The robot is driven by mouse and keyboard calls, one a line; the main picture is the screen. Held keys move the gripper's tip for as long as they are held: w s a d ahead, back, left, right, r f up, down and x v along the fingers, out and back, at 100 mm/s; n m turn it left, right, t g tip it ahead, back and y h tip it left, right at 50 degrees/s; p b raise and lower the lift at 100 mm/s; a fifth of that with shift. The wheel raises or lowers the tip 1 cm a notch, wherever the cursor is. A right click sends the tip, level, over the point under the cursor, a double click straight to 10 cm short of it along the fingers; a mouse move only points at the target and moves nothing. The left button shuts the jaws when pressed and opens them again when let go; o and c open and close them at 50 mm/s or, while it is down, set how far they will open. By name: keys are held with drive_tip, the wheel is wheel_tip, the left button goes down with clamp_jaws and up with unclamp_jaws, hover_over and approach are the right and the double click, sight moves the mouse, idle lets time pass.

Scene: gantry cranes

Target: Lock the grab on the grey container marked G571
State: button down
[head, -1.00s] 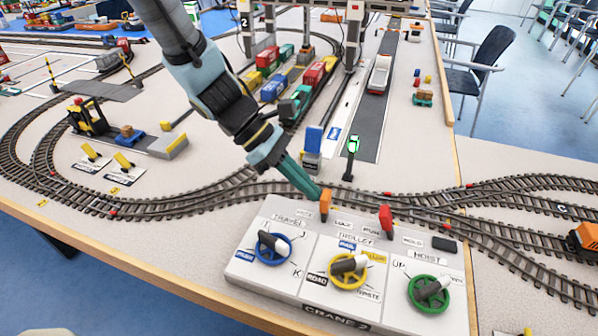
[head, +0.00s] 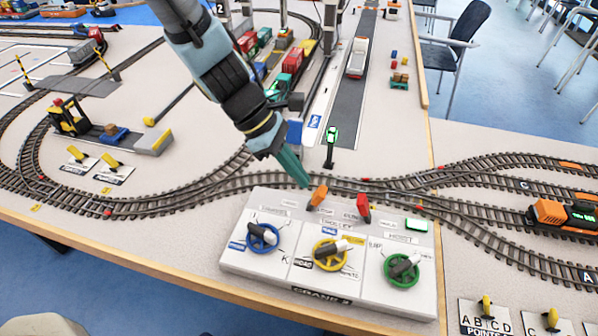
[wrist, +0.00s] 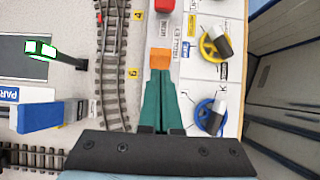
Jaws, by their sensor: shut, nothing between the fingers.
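My gripper (head: 303,184) is shut and empty, pointing down at the back edge of the Crane 2 control panel (head: 340,292). Its fingertips are at or very near the orange lever (head: 318,195); I cannot tell whether they touch. In the wrist view the orange lever (wrist: 160,59) is just beyond the fingertips (wrist: 160,82). The orange lever leans to the right in the head view. A red lever (head: 363,207) stands to its right. A small indicator (head: 417,224) at the panel's right shows white with a green edge. I cannot make out a grey container marked G571.
The panel has blue (head: 263,236), yellow (head: 331,254) and green (head: 402,269) handwheels. Track runs close behind it. A signal post (head: 331,140) and blue block (head: 293,132) stand beyond. Coloured containers stand under the gantry. An orange locomotive (head: 548,212) is at right.

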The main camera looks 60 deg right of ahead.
drive_tip(key=v, duration=1.3)
drive_tip(key=shift+w+p, duration=0.15)
drive_tip(key=shift+p, duration=0.2)
drive_tip(key=shift+a, duration=0.15)
